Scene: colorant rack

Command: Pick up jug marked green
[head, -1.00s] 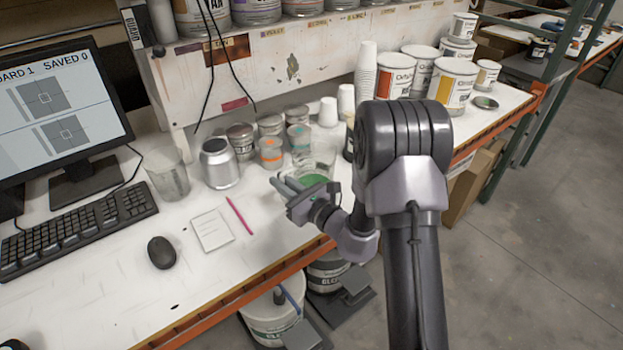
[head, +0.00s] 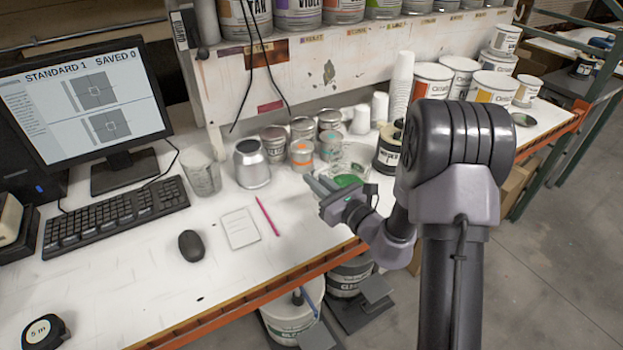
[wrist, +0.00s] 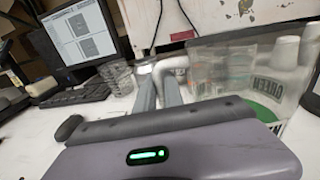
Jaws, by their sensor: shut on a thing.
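The jug marked green (head: 352,172) is a clear vessel with green at its bottom, among the cans at the middle of the bench. In the wrist view the jug (wrist: 225,70) fills the right side, with a dark GREEN label and green liquid low down. Its pale curved handle (wrist: 178,63) lies at the finger ends. My gripper (head: 318,183) reaches in from the right and is shut on the jug at its handle side. In the wrist view the gripper fingers (wrist: 158,92) point away, close together. I cannot tell whether the jug's base touches the bench.
Small cans (head: 302,153) stand just behind and left of the jug. A silver can (head: 251,163) and a clear beaker (head: 202,174) stand further left. A dark-labelled can (head: 389,147) stands close right. A notepad (head: 240,229) and pink pen (head: 267,215) lie in front. The bench's front middle is mostly clear.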

